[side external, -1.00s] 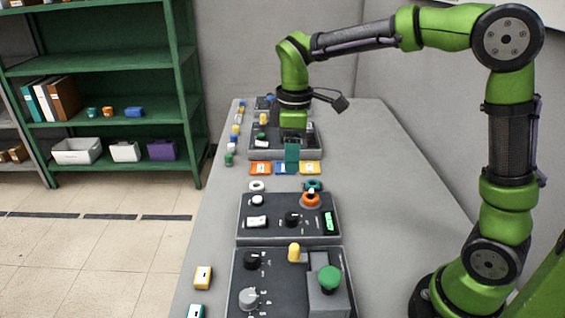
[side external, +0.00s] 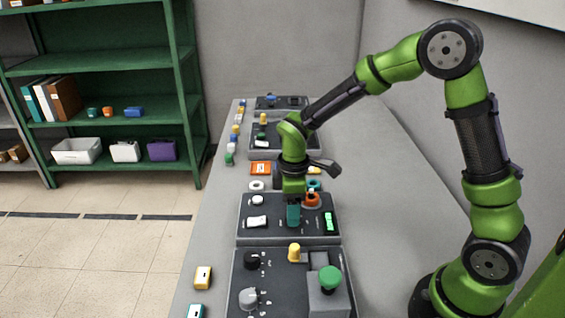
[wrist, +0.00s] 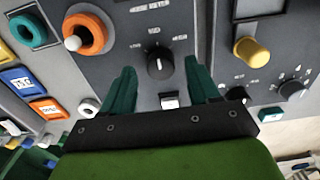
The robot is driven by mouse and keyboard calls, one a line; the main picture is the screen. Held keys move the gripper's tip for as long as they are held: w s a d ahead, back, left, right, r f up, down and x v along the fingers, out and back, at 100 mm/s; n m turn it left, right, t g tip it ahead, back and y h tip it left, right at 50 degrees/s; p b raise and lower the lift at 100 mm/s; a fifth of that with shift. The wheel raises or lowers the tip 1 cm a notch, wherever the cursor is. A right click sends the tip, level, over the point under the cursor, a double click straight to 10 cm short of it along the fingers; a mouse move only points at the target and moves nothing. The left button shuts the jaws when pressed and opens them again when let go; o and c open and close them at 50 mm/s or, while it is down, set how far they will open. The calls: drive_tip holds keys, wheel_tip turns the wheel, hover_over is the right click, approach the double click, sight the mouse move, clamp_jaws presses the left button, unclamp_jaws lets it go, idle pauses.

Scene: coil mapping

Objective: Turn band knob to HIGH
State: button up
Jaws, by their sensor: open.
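A black pointer knob (wrist: 158,63), apparently the band knob, sits on a dark grey panel in the wrist view. Its pale mark points toward the top of that picture. Small white print surrounds it, too small to read surely. My gripper (wrist: 160,68) is open, with one teal finger on each side of the knob; I cannot tell whether they touch it. In the side view my gripper (side external: 293,216) points down over the middle panel (side external: 262,234) and hides the knob.
An orange ring with a white-tipped lever (wrist: 88,35) and a white rocker switch (wrist: 168,101) are close to the knob. A yellow knob (wrist: 252,51) and another black knob (wrist: 292,89) are at right. The near panel's green button (side external: 330,279) stands up high.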

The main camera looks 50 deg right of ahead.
drive_tip(key=shift+f, duration=0.85)
drive_tip(key=shift+c, duration=0.3)
drive_tip(key=c, duration=1)
drive_tip(key=shift+m, duration=0.3)
drive_tip(key=m, duration=0.4)
drive_tip(key=shift+a, duration=0.1)
drive_tip(key=shift+r+m, duration=0.1)
drive_tip(key=shift+m, duration=2)
